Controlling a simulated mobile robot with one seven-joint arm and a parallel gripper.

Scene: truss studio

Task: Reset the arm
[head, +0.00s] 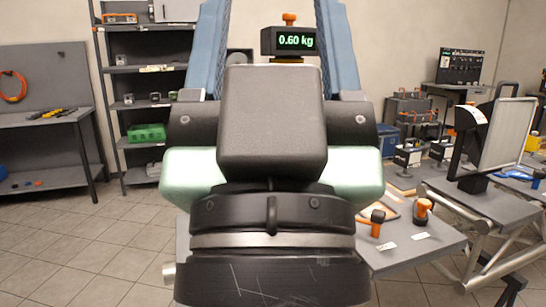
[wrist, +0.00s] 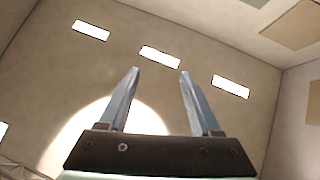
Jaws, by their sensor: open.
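My gripper (wrist: 158,72) is open and empty in the wrist view, its two blue-grey fingers apart with nothing between them. It points up at the ceiling (wrist: 60,60). In the head view my raised arm and the back of the gripper fill the middle, close to the camera. The blue fingers rise on both sides and run out of the top of the picture, so their tips are hidden there. The arm covers much of what lies behind it.
A black display (head: 290,41) reading 0.60 kg shows between the fingers. A grey table (head: 420,262) with orange-and-black items stands at right, beside a truss frame (head: 490,255) and a panel (head: 502,135). Shelving (head: 150,88) and a workbench (head: 50,127) stand at left. Tiled floor (head: 80,250) is clear there.

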